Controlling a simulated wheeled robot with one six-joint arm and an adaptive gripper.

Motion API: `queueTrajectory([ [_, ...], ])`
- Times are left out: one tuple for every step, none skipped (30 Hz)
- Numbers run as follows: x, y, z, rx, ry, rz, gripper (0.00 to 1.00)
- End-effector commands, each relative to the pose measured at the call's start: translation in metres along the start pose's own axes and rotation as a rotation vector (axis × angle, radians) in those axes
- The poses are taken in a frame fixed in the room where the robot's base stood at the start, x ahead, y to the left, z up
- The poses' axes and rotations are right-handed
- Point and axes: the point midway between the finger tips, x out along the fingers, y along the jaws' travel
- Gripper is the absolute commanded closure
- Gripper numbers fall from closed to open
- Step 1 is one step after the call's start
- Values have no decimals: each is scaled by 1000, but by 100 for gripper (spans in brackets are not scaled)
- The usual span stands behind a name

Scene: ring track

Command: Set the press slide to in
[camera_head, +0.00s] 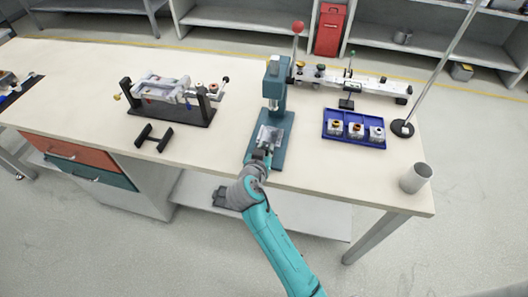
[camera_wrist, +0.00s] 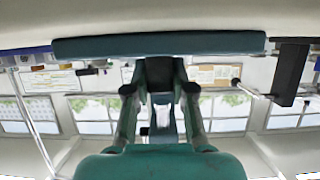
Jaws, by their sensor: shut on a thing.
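The teal press (camera_head: 273,85) stands upright on the workbench, with a red ball on its lever. Its grey press slide (camera_head: 270,133) lies on the teal base, at the front of the column. My gripper (camera_head: 262,152) is at the front end of the slide, near the bench's front edge, and is shut on it. In the wrist view my gripper's fingers (camera_wrist: 160,95) reach towards a wide teal bar that looks like the press base (camera_wrist: 160,45). The held part is dark between the fingertips and its outline is hard to tell.
A blue tray (camera_head: 354,143) with several small parts sits to the right. A fixture with dark uprights (camera_head: 172,97) and a black bracket (camera_head: 154,138) are to the left. A grey cup (camera_head: 415,178) and a pole stand (camera_head: 402,129) are at the right end.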

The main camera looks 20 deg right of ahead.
Motion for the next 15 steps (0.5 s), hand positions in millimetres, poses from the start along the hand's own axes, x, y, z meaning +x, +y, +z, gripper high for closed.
queueTrajectory([
  [0,0,0,0,-1,-1,72],
  [0,0,0,0,0,-1,64],
  [0,0,0,0,0,-1,54],
  [0,0,0,0,0,0,50],
  [0,0,0,0,0,0,50],
  [0,0,0,0,0,0,50],
  [0,0,0,0,0,0,50],
  [0,0,0,0,0,0,50],
  [0,0,0,0,0,0,50],
  [0,0,0,0,0,0,50],
  [0,0,0,0,0,0,50],
  [-1,0,0,0,0,0,50],
  [-1,0,0,0,0,0,50],
  [-2,0,0,0,0,0,50],
  [-4,0,0,0,0,-1,50],
])
